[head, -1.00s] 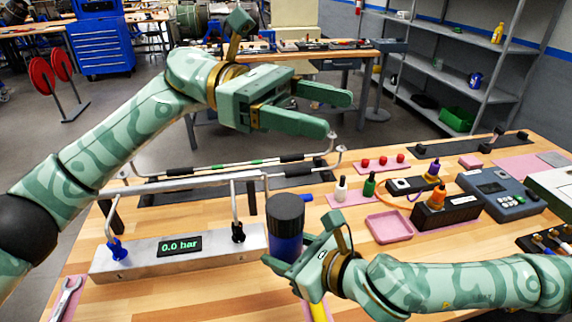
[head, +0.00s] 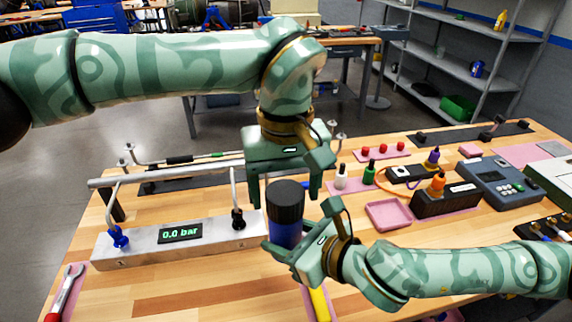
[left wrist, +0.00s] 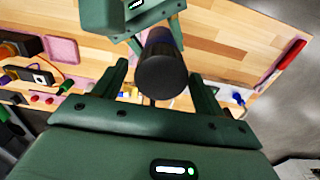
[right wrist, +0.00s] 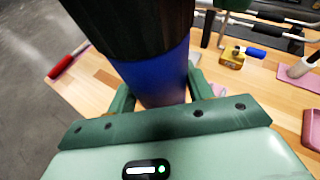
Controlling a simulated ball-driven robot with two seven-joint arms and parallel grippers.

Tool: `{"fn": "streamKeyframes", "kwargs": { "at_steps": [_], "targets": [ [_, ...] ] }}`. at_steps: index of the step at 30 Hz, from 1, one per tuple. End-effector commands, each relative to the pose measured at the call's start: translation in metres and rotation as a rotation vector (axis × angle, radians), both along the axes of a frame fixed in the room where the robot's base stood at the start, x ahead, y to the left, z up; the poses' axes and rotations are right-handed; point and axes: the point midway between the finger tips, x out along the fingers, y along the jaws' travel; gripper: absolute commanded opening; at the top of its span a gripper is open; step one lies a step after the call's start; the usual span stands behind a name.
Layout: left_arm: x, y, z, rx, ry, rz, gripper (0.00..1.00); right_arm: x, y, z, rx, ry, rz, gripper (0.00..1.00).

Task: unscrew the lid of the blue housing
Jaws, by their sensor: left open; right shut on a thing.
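The blue housing (head: 286,236) stands upright with its black ribbed lid (head: 286,200) on top. My right gripper (head: 290,252) is shut around the blue body below the lid; the right wrist view also shows the blue body (right wrist: 155,78) between its fingers. My left gripper (head: 284,190) points down above the lid, open, with one finger on either side of the lid's top and apart from it. In the left wrist view the lid (left wrist: 161,76) lies between the open fingertips. The housing's underside is hidden.
A metal bench unit (head: 180,238) reading 0.0 bar, with bent pipes, stands left of the housing. A pink tray (head: 389,214), small bottles and a black box (head: 446,204) are to the right. A red-handled wrench (head: 64,294) lies front left. The front table is mostly clear.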

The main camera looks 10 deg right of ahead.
Motion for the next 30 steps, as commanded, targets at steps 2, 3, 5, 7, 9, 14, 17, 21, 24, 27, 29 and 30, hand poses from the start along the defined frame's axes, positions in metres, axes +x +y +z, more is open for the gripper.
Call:
{"fn": "streamKeyframes", "kwargs": {
  "at_steps": [2,3,5,7,9,14,17,21,24,27,29,30],
  "targets": [
    [-0.0002,0.0,-0.0078,-0.001,0.002,0.001,0.71,0.0002,0.0004,0.0016,0.001,-0.004,0.001,0.0],
    [0.0,-0.0001,-0.0103,-0.002,0.001,0.001,0.71,0.0003,0.0004,0.0016,0.001,-0.004,0.001,0.0],
    [0.0002,-0.0002,-0.0127,-0.002,0.0,0.001,0.71,0.0003,0.0004,0.0016,0.001,-0.004,0.001,0.0],
    [0.0001,-0.0003,-0.014,-0.003,0.0,0.001,0.71,0.0002,0.0003,0.0017,0.001,-0.004,0.001,0.0],
    [0.0002,-0.0002,-0.0141,-0.003,0.0,0.001,0.71,0.0002,0.0003,0.0017,0.001,-0.004,0.001,0.0],
    [0.0001,-0.0002,-0.0139,-0.003,0.0,0.002,0.57,0.0003,0.0003,0.0017,0.001,-0.004,0.001,0.0],
    [0.0,-0.0003,-0.0138,-0.003,0.0,0.001,0.29,0.0002,0.0004,0.0018,0.001,-0.004,0.001,0.0],
    [-0.0002,-0.0007,-0.0136,-0.003,0.001,0.009,0.26,0.0,0.0007,0.0017,0.001,-0.004,0.002,0.0],
    [-0.0001,-0.0008,-0.0134,-0.005,0.001,0.105,0.26,-0.0001,0.0009,0.0018,0.002,-0.005,0.003,0.0],
    [-0.0003,-0.001,-0.0132,-0.006,0.003,0.338,0.26,-0.0003,0.0012,0.0019,0.002,-0.005,0.004,0.0],
    [-0.0002,-0.001,-0.0132,-0.007,0.005,0.523,0.26,-0.0003,0.0012,0.0019,0.001,-0.005,0.005,0.0],
    [-0.0001,-0.0011,-0.0131,-0.008,0.005,0.652,0.26,-0.0004,0.0013,0.0018,0.001,-0.005,0.005,0.0]
  ]
}}
